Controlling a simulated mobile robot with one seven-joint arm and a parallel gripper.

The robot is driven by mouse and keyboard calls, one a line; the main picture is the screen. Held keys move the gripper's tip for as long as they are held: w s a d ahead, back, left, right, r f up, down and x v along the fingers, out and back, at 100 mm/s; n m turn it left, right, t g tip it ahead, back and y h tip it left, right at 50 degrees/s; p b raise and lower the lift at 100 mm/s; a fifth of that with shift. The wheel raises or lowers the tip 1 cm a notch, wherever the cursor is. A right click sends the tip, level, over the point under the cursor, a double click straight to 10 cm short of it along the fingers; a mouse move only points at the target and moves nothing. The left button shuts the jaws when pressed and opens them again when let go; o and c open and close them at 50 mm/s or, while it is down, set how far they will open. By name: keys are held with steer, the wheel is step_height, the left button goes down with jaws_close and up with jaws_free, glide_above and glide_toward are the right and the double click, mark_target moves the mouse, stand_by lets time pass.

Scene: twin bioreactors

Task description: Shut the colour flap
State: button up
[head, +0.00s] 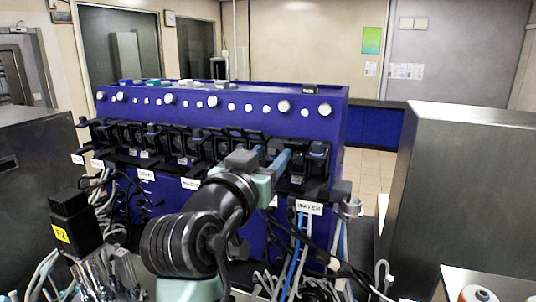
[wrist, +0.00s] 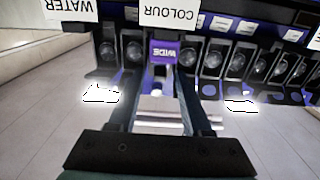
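In the wrist view the COLOUR label (wrist: 172,15) is at the top centre, upside down. Just below it is a purple block marked WIDE (wrist: 164,50), on the pump facing my gripper. My gripper (wrist: 160,98) has its two dark fingers apart, one on each side of this block in the picture. A pale silvery piece shows between the fingers; I cannot tell whether they touch it. The colour flap's position is not clear. In the head view my gripper (head: 268,162) is at the pump row on the blue bioreactor cabinet (head: 225,135), and my arm hides part of the row.
The WATER label (head: 309,207) marks the pump beside it. Other pumps (wrist: 213,58) line the row closely. Blue and grey tubes (head: 295,250) hang below. A grey metal cabinet (head: 450,200) stands at the right, with open floor behind it.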

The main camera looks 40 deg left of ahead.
jaws_close()
steer(key=shift+f, duration=0.1)
steer(key=f+t+b, duration=0.1)
steer(key=b, duration=0.3)
steer(key=t+b, duration=0.1)
steer(key=b, duration=0.2)
steer(key=shift+f+y, duration=0.1)
steer(key=shift+y, duration=0.3)
steer(key=shift+w+t+b, duration=0.1)
steer(key=shift+t+b, duration=0.2)
steer(key=shift+b, duration=0.9)
steer(key=shift+r, duration=0.25)
